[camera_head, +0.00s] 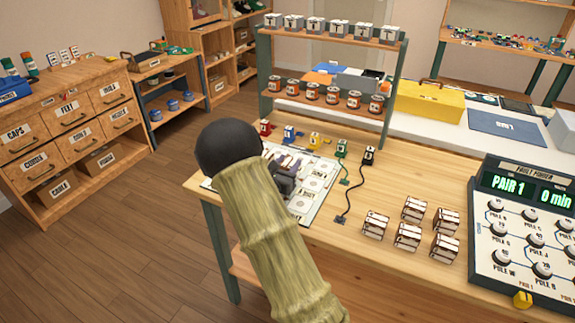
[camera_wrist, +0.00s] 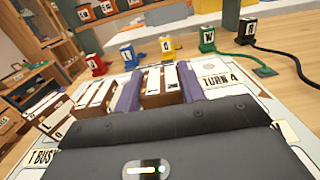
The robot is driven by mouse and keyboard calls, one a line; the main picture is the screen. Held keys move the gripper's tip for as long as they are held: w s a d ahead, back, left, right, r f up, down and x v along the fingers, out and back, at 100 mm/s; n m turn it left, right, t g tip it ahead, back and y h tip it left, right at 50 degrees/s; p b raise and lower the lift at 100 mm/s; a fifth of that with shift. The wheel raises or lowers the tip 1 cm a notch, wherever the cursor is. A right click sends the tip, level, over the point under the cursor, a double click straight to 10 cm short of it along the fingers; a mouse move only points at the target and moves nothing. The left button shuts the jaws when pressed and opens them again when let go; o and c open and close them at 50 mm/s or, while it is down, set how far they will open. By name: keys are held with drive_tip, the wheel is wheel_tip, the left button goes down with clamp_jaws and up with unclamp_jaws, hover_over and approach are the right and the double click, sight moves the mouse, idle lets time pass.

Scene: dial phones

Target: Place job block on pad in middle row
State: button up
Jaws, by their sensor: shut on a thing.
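My gripper (camera_wrist: 158,92) is shut on a brown and white job block (camera_wrist: 162,74), with a purple finger on each side. The block is low over or on the white board (camera_wrist: 256,92); I cannot tell whether it touches. More brown and white blocks (camera_wrist: 96,94) stand on the board just left of the gripper. In the head view my arm hides most of the gripper and the held block, and part of the board (camera_head: 327,172). Pads (camera_head: 300,205) show along the board's right side.
Several loose job blocks (camera_head: 408,236) stand on the table (camera_head: 340,255) to the right. Coloured plugs line the board's back edge, including a green one (camera_head: 341,148) and a black one (camera_head: 369,155) with a cord. A console (camera_head: 525,235) reads "PAIR 1". A rack (camera_head: 330,100) stands behind.

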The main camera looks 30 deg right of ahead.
drive_tip(key=shift+f, duration=0.15)
drive_tip(key=o, duration=1)
drive_tip(key=shift+r, duration=0.2)
drive_tip(key=v, duration=1.2)
